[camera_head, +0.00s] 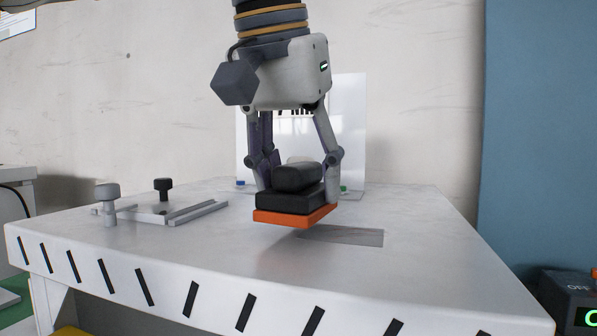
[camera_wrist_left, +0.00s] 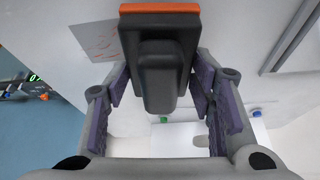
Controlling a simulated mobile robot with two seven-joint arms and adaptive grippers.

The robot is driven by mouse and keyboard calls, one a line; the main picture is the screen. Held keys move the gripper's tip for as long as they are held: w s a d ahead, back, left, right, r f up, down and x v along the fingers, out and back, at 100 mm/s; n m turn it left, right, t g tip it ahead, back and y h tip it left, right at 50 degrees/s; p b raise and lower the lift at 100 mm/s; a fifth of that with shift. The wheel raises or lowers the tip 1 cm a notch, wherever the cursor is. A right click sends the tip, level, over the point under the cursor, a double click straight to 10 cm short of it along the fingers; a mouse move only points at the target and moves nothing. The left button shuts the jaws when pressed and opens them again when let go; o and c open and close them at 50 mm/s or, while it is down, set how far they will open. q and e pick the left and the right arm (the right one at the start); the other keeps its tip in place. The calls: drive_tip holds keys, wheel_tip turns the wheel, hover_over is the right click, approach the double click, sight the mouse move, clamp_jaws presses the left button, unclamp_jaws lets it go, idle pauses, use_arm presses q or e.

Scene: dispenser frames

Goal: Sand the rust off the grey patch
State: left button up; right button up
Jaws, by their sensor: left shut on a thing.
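My left gripper (camera_head: 297,182) is shut on a sanding block with a black grip (camera_head: 297,178) and an orange base. The same block fills the space between the purple-padded fingers in the left wrist view (camera_wrist_left: 158,75). The block looks level and slightly above the white table, at the near left of the grey patch (camera_head: 350,236). The block hides part of that patch in the head view. In the left wrist view the patch (camera_wrist_left: 98,40) lies left of the block, with faint reddish marks on it. My right gripper is not in view.
The white table (camera_head: 160,245) has black stripes along its front edge. A metal clamp fixture with knobs (camera_head: 160,208) stands at the left. A white upright panel (camera_head: 350,110) stands behind the gripper. A dark device with a green display (camera_head: 575,305) is at the lower right.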

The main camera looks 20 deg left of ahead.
use_arm(q)
drive_tip(key=shift+f, duration=0.8)
drive_tip(key=shift+s+d+r, duration=0.1)
drive_tip(key=shift+d, duration=1.4)
drive_tip(key=shift+s+d, duration=0.1)
drive_tip(key=shift+d, duration=3.25)
drive_tip(key=shift+a+f, duration=0.15)
drive_tip(key=shift+a, duration=2.35)
drive_tip(key=shift+a+f, duration=0.1)
drive_tip(key=shift+a, duration=2.35)
drive_tip(key=shift+r, duration=0.1)
drive_tip(key=shift+d+r, duration=0.1)
drive_tip(key=shift+r, duration=2.9)
drive_tip(key=shift+r, duration=1.5)
